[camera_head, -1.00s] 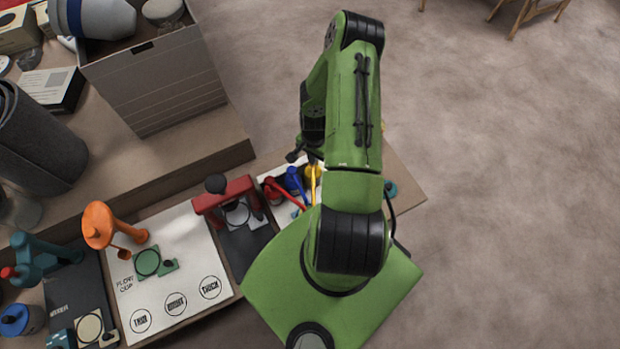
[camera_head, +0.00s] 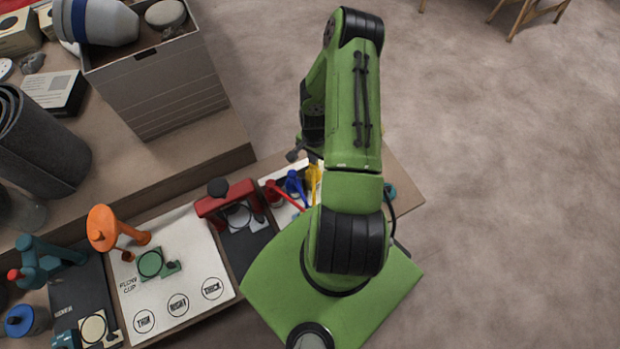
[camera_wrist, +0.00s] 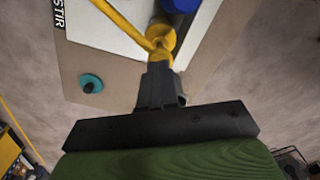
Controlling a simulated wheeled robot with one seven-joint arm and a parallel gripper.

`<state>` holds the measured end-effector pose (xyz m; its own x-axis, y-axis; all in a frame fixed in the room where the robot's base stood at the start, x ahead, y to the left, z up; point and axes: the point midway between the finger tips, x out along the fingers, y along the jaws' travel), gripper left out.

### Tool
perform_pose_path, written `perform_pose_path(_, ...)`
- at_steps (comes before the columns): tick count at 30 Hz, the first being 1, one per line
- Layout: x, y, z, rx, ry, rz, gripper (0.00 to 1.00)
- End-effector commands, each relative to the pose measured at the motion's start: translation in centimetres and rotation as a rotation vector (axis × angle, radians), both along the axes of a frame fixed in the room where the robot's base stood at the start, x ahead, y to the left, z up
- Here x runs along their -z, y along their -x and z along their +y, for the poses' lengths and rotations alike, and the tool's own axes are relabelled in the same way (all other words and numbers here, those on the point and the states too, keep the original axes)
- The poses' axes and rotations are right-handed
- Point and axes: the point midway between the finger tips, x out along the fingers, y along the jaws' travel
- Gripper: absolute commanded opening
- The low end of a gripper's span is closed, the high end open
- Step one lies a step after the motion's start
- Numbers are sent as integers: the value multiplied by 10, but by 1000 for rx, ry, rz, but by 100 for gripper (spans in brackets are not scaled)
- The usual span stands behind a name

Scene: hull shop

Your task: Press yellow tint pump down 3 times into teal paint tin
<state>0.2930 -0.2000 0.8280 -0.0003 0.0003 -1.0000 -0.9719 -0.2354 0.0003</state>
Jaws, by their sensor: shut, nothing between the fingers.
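The yellow tint pump (camera_head: 314,178) stands beside a blue pump (camera_head: 295,184) and a red pump (camera_head: 287,196) on a white board, partly hidden by my arm. In the wrist view the yellow pump (camera_wrist: 161,38) is just beyond my gripper tips, with its long spout running to the upper left. My gripper (camera_wrist: 160,72) is shut and empty, its tips over or against the near end of the pump; I cannot tell if they touch. A small teal round piece with a dark centre (camera_wrist: 91,84) sits on the bench to the left; I cannot tell whether it is the teal paint tin.
A red press-like stand (camera_head: 227,197) is left of the pumps. Further left are a flow-cup board (camera_head: 190,250) and an orange stand (camera_head: 104,228). A tall grey box (camera_head: 160,90) stands behind on the bench. Open floor lies to the right.

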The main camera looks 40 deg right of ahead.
Motion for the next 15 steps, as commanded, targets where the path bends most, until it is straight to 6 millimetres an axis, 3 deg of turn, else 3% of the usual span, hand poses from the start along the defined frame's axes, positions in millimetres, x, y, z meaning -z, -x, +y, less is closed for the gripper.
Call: perform_pose_path(15, 18, 0, 0, 0, 1, 0, 0)
